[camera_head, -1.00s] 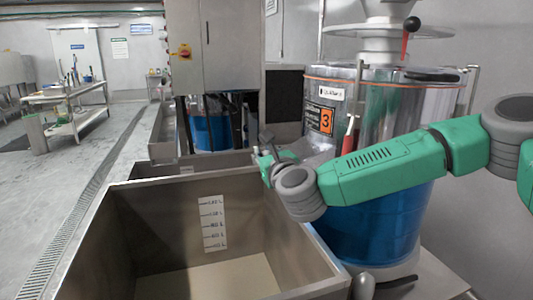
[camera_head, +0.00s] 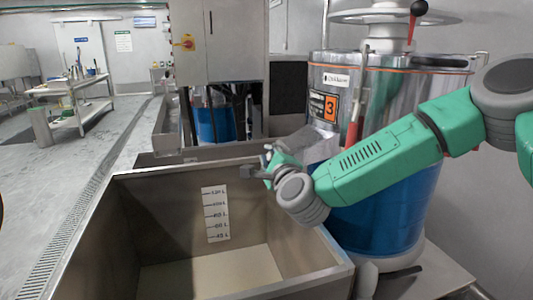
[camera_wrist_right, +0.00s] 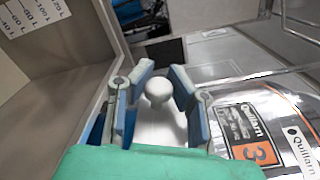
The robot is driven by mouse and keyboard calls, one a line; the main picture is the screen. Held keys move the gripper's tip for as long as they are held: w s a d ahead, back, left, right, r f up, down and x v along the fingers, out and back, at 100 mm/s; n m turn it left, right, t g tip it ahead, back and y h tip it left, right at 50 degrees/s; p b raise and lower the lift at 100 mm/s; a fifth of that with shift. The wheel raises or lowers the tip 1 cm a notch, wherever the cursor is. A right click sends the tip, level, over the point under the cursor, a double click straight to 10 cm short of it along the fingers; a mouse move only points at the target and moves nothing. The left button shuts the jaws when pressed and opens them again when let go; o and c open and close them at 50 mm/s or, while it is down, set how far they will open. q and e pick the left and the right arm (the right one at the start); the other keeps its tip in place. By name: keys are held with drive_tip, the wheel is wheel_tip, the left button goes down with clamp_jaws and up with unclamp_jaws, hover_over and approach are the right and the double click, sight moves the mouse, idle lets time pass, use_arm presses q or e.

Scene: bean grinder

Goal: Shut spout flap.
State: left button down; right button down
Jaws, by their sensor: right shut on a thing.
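The grinder's metal spout (camera_head: 318,146) juts from the drum towards the steel bin. My right gripper (camera_head: 268,160) is at the spout's outer end, above the bin's right rim; the arm hides part of this area. In the right wrist view, the fingers of my right gripper (camera_wrist_right: 160,84) stand on either side of a pale round knob (camera_wrist_right: 158,90), and they are shut on it. A pale surface shows below the knob, partly hidden by the hand. The flap's exact angle cannot be made out. My left gripper is not in view.
The open steel bin (camera_head: 120,195) with a volume scale (camera_head: 215,214) stands in front of the spout. The grinder drum (camera_head: 385,215) stands close behind my right forearm. A grey cabinet (camera_head: 240,45) stands behind the bin.

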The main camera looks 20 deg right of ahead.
drive_tip(key=n, duration=0.1)
drive_tip(key=f+n, duration=0.1)
drive_tip(key=n, duration=0.2)
drive_tip(key=shift+s+d+f, duration=0.1)
drive_tip(key=shift+d+f, duration=0.25)
drive_tip(key=shift+f+n, duration=0.15)
drive_tip(key=shift+n, duration=0.45)
drive_tip(key=shift+f, duration=0.1)
drive_tip(key=c, duration=1.4)
unclamp_jaws()
drive_tip(key=shift+s+d, duration=0.1)
drive_tip(key=shift+o, duration=0.2)
drive_tip(key=shift+r, duration=0.2)
drive_tip(key=shift+d, duration=0.1)
drive_tip(key=s, duration=1.2)
drive_tip(key=shift+d, duration=0.25)
